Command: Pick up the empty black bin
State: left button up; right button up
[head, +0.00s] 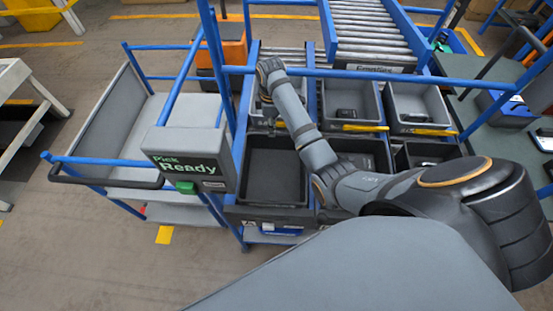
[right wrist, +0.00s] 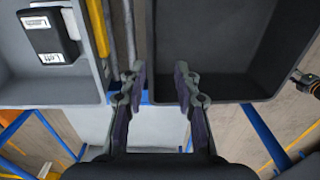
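An empty black bin (head: 273,178) sits at the front left of the rack, beside the Pick Ready sign. My right arm reaches over the rack, and its gripper (head: 266,106) is small and partly hidden near the back edge of this bin. In the right wrist view, my right gripper (right wrist: 160,80) is open with nothing between its fingertips. Its right finger overlaps an empty dark bin (right wrist: 225,50) and its left finger is over the gap beside it. Contact with the wall cannot be told.
Grey bins (head: 417,99) with dark parts stand behind. A grey bin (right wrist: 88,80) in the wrist view holds a labelled black part (right wrist: 50,35). Blue rails (head: 340,73) cross above the rack. A grey-topped cart (head: 130,125) stands at left, with open floor in front.

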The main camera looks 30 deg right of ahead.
jog(key=f, duration=0.3)
jog(key=d+f+p, duration=0.1)
jog(key=f, duration=0.3)
jog(key=d+f+p, duration=0.1)
jog(key=f, duration=0.2)
jog(key=shift+w+f, duration=0.15)
jog(key=shift+w, duration=0.05)
jog(key=shift+a+f, duration=0.1)
jog(key=shift+f, duration=0.1)
pick_arm(q)
jog(key=shift+w+d+r, duration=0.25)
jog(key=shift+r, duration=0.3)
jog(key=shift+w+d+r, duration=0.2)
jog(key=shift+r, duration=0.3)
pick_arm(e)
grip_shut()
